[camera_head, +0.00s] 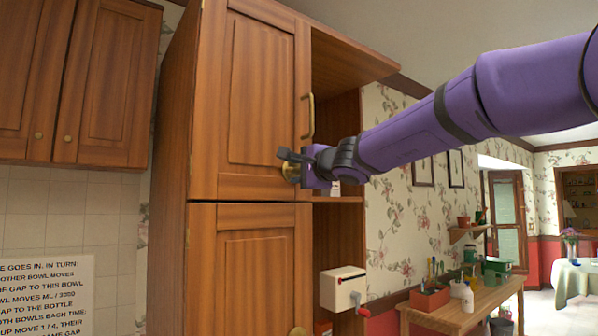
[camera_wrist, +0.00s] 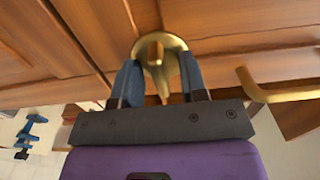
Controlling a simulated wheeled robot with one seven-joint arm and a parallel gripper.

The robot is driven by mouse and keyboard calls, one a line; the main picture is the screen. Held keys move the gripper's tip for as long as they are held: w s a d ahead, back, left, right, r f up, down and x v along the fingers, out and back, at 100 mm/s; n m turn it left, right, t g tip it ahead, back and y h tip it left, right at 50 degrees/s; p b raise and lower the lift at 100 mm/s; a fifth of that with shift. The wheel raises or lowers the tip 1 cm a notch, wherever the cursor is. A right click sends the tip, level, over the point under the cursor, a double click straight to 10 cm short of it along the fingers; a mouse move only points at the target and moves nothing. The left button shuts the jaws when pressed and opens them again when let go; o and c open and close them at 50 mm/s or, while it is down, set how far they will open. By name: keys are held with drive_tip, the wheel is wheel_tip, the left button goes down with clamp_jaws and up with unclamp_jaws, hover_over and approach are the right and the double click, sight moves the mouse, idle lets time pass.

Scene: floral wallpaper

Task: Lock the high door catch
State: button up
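The high door catch is a round brass piece with a raised bar in its middle. In the wrist view the brass catch (camera_wrist: 174,45) sits on the wooden door front, between my fingers. In the head view the catch (camera_head: 290,173) shows partly behind my gripper, low on the upper cabinet door (camera_head: 262,95) near its right edge. My gripper (camera_head: 287,160) is at the catch. In the wrist view my gripper (camera_wrist: 159,68) is open, with one finger on each side of the raised bar and gaps between. Whether a finger touches the plate, I cannot tell.
A brass door handle (camera_head: 311,117) stands out above the catch; it also shows at the right of the wrist view (camera_wrist: 262,91). Open shelves (camera_head: 335,205) lie right of the door. A white box with a red crank (camera_head: 341,289) is below. A wooden bench (camera_head: 462,312) stands lower right.

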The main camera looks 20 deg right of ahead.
clamp_jaws()
drive_tip(key=shift+m, duration=0.3)
drive_tip(key=m, duration=0.4)
drive_tip(key=shift+m, duration=0.3)
drive_tip(key=m, duration=0.4)
drive_tip(key=shift+m, duration=0.3)
drive_tip(key=m, duration=0.8)
drive_tip(key=shift+m, duration=0.6)
